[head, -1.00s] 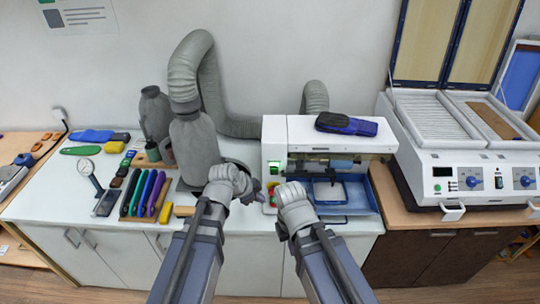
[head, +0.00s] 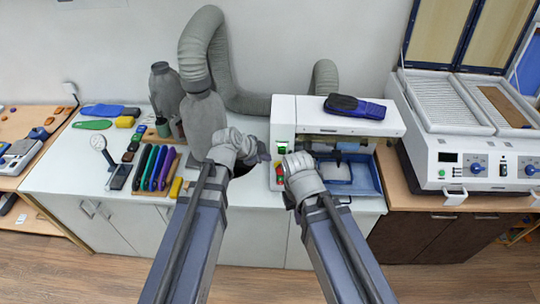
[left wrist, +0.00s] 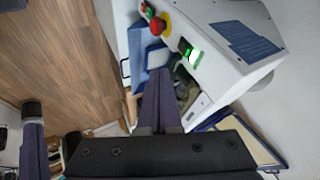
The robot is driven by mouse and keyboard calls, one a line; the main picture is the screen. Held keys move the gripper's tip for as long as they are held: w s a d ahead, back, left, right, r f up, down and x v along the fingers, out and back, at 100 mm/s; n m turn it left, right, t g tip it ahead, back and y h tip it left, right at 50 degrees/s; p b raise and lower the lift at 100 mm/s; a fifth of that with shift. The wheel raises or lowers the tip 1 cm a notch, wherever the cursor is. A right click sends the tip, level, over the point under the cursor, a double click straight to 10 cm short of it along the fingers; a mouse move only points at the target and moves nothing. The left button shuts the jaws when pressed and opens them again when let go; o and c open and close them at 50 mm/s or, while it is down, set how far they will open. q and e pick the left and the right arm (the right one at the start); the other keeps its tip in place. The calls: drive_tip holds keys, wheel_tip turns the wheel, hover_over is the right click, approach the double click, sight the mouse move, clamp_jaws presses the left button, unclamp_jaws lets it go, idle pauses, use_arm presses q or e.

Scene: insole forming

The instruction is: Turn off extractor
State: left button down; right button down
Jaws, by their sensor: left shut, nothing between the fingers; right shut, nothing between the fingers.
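The white extractor machine (head: 284,108) stands at the right of the white bench, with a grey hose behind it. Its green switch (head: 282,148) shows on the front left and looks lit in the left wrist view (left wrist: 190,53). Below it are a red knob (head: 279,170) and a green button, clearer in the left wrist view (left wrist: 147,10). My left gripper (head: 263,152) is shut and empty, just left of the machine's front. Its fingers (left wrist: 158,75) appear below the switch panel in the left wrist view. My right gripper (head: 308,160) is shut, before the machine's opening; its fingertips are partly hidden.
Grey bottle-shaped parts (head: 203,120) and a rack of coloured tools (head: 156,168) stand to the left. A heating press (head: 470,165) stands at the right.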

sight(282, 152)
use_arm(q)
drive_tip(key=w+d+f+b, duration=0.3)
drive_tip(key=w+f+b, duration=0.3)
drive_tip(key=w, duration=0.2)
drive_tip(key=shift+w+d+f, duration=0.25)
drive_tip(key=shift+d+f, duration=0.1)
drive_tip(key=shift+f, duration=0.05)
drive_tip(key=shift+w, duration=0.1)
drive_tip(key=shift+w+r, duration=0.15)
drive_tip(key=shift+w, duration=0.2)
drive_tip(key=shift+s, duration=0.1)
